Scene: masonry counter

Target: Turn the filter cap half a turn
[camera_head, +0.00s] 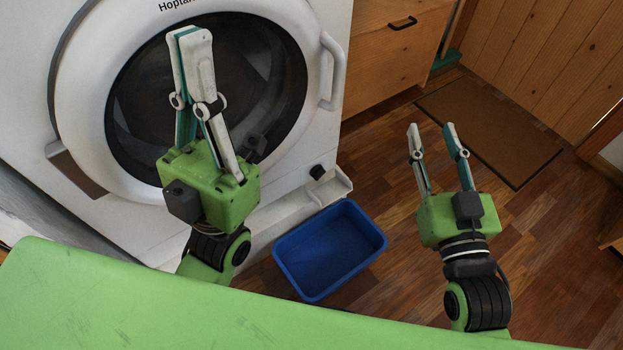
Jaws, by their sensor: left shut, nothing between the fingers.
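The filter cap (318,172) is a small black knob low on the right of the white washing machine's (325,15) front. My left gripper (190,36) is shut and empty, its fingers together in front of the round door, up and left of the cap and apart from it. My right gripper (432,128) is open and empty over the floor, to the right of the cap. The cap's turn angle is too small to tell.
A blue basin (330,250) stands on the wooden floor below the cap. A white ledge (310,202) juts out near the cap. A wooden drawer unit (385,55) stands to the right, with a brown mat (490,130) beyond. Floor around my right gripper is clear.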

